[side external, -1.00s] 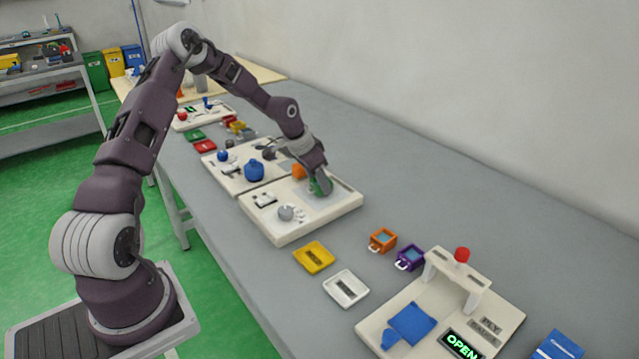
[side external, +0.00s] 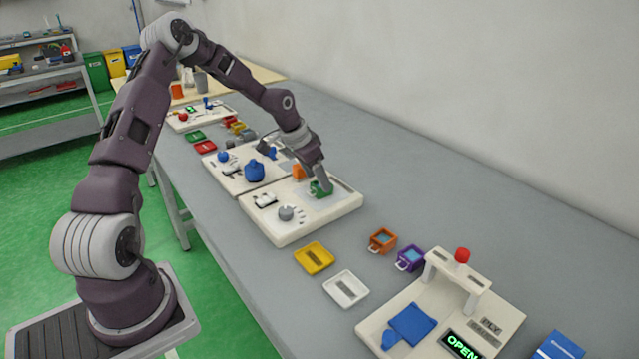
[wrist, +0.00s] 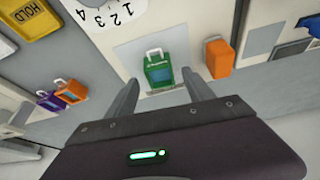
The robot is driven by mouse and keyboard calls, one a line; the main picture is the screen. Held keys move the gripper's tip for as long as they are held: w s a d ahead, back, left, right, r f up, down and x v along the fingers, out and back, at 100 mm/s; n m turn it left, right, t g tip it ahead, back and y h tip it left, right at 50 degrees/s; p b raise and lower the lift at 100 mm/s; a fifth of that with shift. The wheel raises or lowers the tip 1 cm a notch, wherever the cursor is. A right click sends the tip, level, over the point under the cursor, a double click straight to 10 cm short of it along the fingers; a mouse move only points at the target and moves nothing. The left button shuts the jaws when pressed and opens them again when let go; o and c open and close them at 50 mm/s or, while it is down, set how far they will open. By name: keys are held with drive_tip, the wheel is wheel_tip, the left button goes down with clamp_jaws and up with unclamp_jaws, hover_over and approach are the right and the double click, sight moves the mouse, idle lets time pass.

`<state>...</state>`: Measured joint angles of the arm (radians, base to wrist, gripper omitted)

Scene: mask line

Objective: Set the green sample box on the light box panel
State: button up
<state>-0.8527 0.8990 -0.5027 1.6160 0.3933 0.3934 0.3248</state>
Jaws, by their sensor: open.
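The green sample box (side external: 321,188) stands on the white station with the dial. In the wrist view the green box (wrist: 159,71), with a pale handle, stands on the pale square light box panel (wrist: 132,55), inside its edges as far as I can see. My gripper (wrist: 163,89) is open, its two fingers apart at either side of the box's near end, with a visible gap to each side. In the side view my gripper (side external: 326,190) is low at the box and partly hides it and the panel.
An orange box (wrist: 218,58) stands close to the panel's right. The numbered dial (side external: 287,213) is on the same station. Yellow (side external: 314,257) and white (side external: 346,289) trays and orange (side external: 382,240) and purple (side external: 410,258) boxes lie nearer the camera. The bench along the wall is clear.

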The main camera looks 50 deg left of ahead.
drive_tip(key=v, duration=0.9)
drive_tip(key=s+d+r+y, duration=0.2)
drive_tip(key=s+d+r, duration=0.85)
drive_tip(key=d, duration=0.35)
drive_tip(key=s+d+r, duration=0.1)
drive_tip(key=s+d, duration=0.2)
drive_tip(key=s, duration=0.3)
drive_tip(key=s+d+r+h, duration=0.1)
drive_tip(key=s+d, duration=0.2)
drive_tip(key=s, duration=0.3)
drive_tip(key=s+d+r+n+t, duration=0.1)
drive_tip(key=s+d, duration=0.2)
drive_tip(key=s, duration=0.4)
drive_tip(key=shift+h, duration=0.3)
